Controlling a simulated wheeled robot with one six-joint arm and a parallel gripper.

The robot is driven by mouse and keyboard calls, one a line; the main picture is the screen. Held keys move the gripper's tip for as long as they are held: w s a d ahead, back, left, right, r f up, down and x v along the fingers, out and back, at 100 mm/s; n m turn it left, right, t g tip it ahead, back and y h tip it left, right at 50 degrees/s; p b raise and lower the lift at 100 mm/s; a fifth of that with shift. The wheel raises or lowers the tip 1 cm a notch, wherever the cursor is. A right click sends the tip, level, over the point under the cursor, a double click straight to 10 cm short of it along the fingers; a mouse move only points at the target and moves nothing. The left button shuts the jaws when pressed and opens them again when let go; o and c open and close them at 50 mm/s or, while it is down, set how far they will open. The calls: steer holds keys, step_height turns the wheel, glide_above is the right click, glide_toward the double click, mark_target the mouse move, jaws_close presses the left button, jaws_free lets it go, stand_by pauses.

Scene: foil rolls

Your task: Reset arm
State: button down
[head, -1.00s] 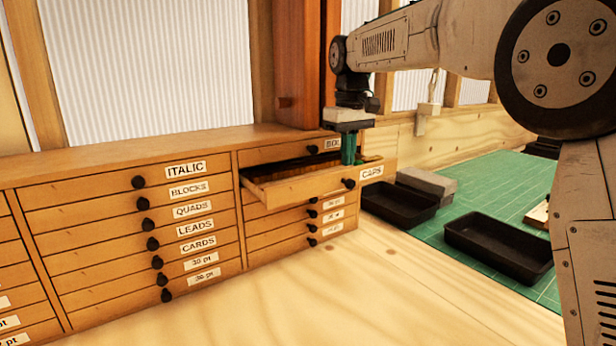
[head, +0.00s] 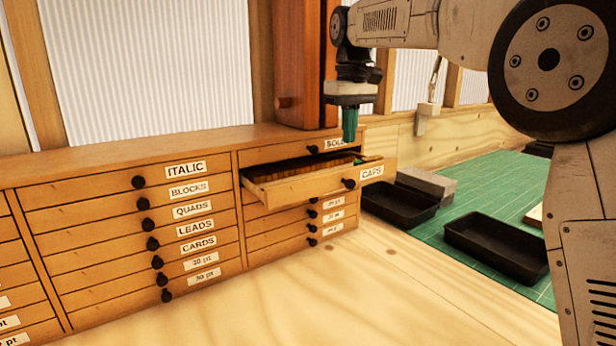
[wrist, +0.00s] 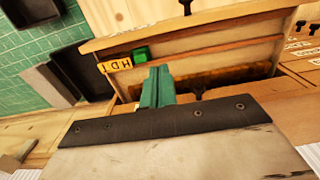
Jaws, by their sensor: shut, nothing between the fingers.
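My gripper (head: 349,138) is shut and empty, its green fingers pointing down above the open CAPS drawer (head: 305,188). The fingers also show in the wrist view (wrist: 157,88), in front of that drawer's interior. In the wrist view a small green block (wrist: 140,53) and a yellow strip with dark letters (wrist: 115,65) lie in the drawer near one corner. The drawer is pulled out from the wooden cabinet (head: 120,160); part of its inside is hidden from the head camera.
The cabinet's other drawers, such as ITALIC (head: 185,168), are closed. Two black trays (head: 400,205) (head: 497,245) and a grey block (head: 426,182) are on the green mat (head: 480,200) to the right. The wooden surface in front (head: 330,290) is clear.

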steer(key=s+d+f+m, duration=0.1)
steer(key=s+d+m, duration=0.1)
steer(key=s+d, duration=0.6)
steer(key=s+d+m, duration=0.1)
steer(key=s+d, duration=0.2)
steer(key=s, duration=0.8)
steer(key=s+d+f+m, duration=0.2)
steer(key=s+d+f, duration=0.1)
steer(key=s+f, duration=0.5)
steer(key=s+d+f+m+t, duration=0.1)
steer(key=s+d+f, duration=0.2)
steer(key=s+f, duration=0.5)
steer(key=s, duration=0.6)
steer(key=shift+d+f+m, duration=0.15)
steer(key=shift+d+m, duration=0.15)
steer(key=shift+m, duration=0.1)
steer(key=shift+s+d, duration=0.1)
steer(key=shift+s, duration=0.05)
